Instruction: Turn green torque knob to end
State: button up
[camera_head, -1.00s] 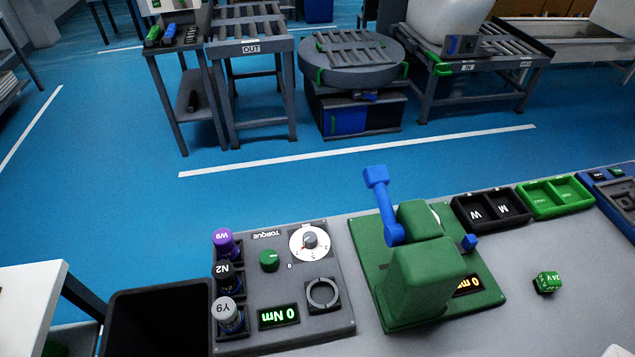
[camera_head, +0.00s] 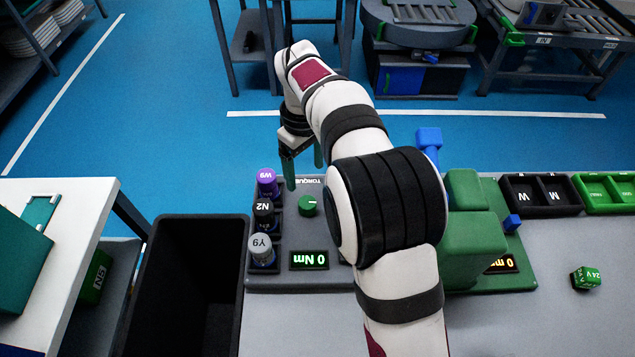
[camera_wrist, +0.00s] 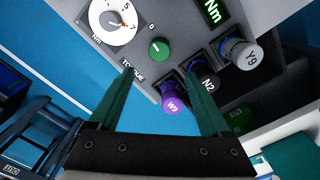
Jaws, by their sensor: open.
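The green torque knob (camera_head: 307,205) sits on the dark grey torque panel (camera_head: 280,279), left of my arm in the head view. It also shows in the wrist view (camera_wrist: 159,47), round with a pale mark on it, beyond my fingertips. My gripper (camera_head: 304,170) is above the far edge of the panel, apart from the knob. In the wrist view its two green fingers (camera_wrist: 170,74) are spread with nothing between them that they touch. The display (camera_head: 309,260) reads 0 Nm. The white dial (camera_wrist: 115,22) is hidden behind my arm in the head view.
Purple W9 (camera_head: 267,183), black N2 (camera_head: 264,213) and grey Y9 (camera_head: 262,249) bits stand in holders close left of the knob. A black bin (camera_head: 187,220) is left of the panel. A green device (camera_head: 470,215) stands to the right.

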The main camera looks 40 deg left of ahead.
aim_at(307, 202)
notch_tip(307, 202, down, 11)
jog(key=shift+r, duration=0.15)
grip_shut()
dwell(0.4)
